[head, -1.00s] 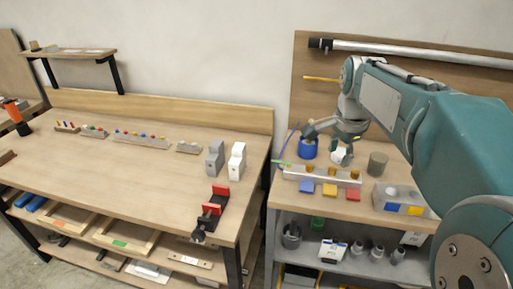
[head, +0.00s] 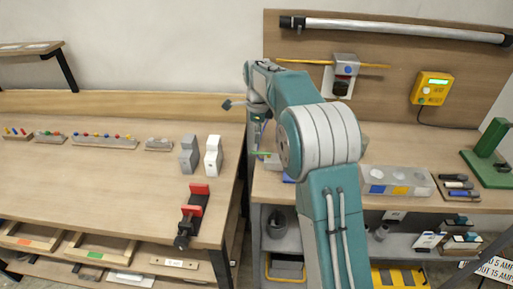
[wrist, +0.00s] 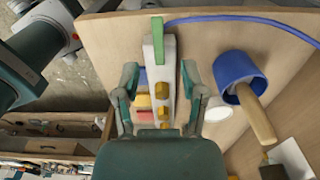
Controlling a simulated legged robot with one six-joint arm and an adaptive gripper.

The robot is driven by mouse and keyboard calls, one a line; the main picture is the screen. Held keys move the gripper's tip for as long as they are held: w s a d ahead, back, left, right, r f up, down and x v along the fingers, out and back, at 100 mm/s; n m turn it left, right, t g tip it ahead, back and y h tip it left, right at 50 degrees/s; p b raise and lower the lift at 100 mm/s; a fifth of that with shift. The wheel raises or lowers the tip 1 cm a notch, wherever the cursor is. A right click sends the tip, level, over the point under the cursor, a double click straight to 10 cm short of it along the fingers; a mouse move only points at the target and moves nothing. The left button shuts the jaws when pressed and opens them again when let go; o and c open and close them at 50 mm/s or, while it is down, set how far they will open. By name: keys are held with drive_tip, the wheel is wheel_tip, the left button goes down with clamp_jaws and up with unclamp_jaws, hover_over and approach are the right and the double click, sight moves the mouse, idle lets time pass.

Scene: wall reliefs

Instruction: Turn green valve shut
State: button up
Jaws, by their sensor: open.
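The green valve handle (wrist: 158,40) is a flat bar at the far end of a pale manifold block (wrist: 152,68) in the wrist view. It lies roughly in line with the block there. In the head view the green handle (head: 261,153) shows as a thin strip beside my arm. My gripper (wrist: 159,72) is open, with its fingers apart on either side of the block in the picture. The green handle appears beyond the fingertips, and I see no contact. Brass-coloured fittings stand on the block, and coloured squares run along its side. My arm hides most of the block in the head view.
A blue cup (wrist: 240,75) holding a wooden handle and a white round thing (wrist: 217,110) stand right of the block. A blue cable (wrist: 240,18) runs behind. The left bench (head: 90,175) carries a red-and-black clamp (head: 192,212). A gap separates the benches.

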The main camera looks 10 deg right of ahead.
sight(256, 152)
drive_tip(key=f, duration=0.2)
drive_tip(key=a+f, duration=0.1)
drive_tip(key=f, duration=0.1)
drive_tip(key=shift+f, duration=0.65)
drive_tip(key=shift+d+f, duration=0.3)
drive_tip(key=shift+f, duration=0.05)
drive_tip(key=shift+a, duration=0.15)
clamp_jaws()
